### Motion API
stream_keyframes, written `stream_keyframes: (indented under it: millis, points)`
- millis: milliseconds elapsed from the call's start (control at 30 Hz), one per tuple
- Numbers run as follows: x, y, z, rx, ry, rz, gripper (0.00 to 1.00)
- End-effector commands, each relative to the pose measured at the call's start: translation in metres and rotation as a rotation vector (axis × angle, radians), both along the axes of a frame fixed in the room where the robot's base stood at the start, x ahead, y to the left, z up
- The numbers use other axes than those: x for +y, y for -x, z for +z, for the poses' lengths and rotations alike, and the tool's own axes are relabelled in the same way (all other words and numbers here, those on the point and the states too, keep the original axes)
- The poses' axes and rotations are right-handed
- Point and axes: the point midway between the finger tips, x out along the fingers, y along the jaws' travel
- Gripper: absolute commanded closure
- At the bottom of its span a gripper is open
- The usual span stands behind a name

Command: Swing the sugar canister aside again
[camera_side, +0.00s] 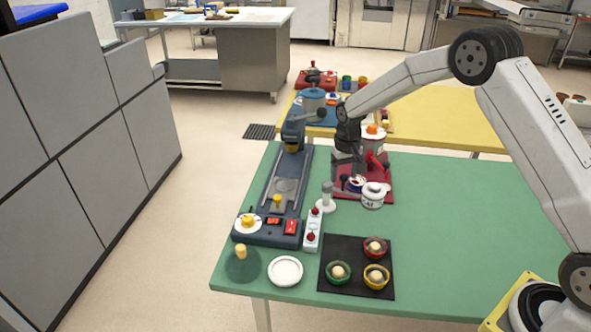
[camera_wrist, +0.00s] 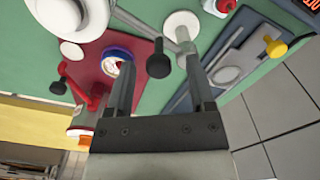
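A white canister with an orange knob (camera_side: 374,137) stands at the back of the red base (camera_side: 385,186), partly hidden by my arm. Its orange top also shows at the lower left in the wrist view (camera_wrist: 84,142). A lidded white jar (camera_side: 373,196) stands at the front of the red base; its lettering is too small to read, so I cannot tell which one holds sugar. My gripper (camera_side: 341,178) points down at the left edge of the red base. In the wrist view its two fingers (camera_wrist: 157,60) are apart, with a black knob (camera_wrist: 158,66) showing between them, not visibly touched.
A white post (camera_side: 326,198) stands close to my gripper. Left of it is a dark blue machine with rails (camera_side: 262,239). A black mat (camera_side: 337,246) carries three bowls, beside a white plate (camera_side: 285,271). The green table's right side is clear.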

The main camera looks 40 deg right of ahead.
Motion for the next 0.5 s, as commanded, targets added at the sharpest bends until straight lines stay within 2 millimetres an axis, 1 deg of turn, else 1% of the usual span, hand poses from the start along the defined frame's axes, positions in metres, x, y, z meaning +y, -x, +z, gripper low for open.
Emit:
stream_keyframes:
  millis: [267, 367, 500]
  points:
    - [0.0, 0.0, 0.002, 0.001, 0.001, 0.001, 0.3]
    - [0.0, 0.0, 0.007, 0.0, 0.001, 0.001, 0.3]
    - [0.0, 0.0, 0.021, -0.001, 0.0, 0.001, 0.3]
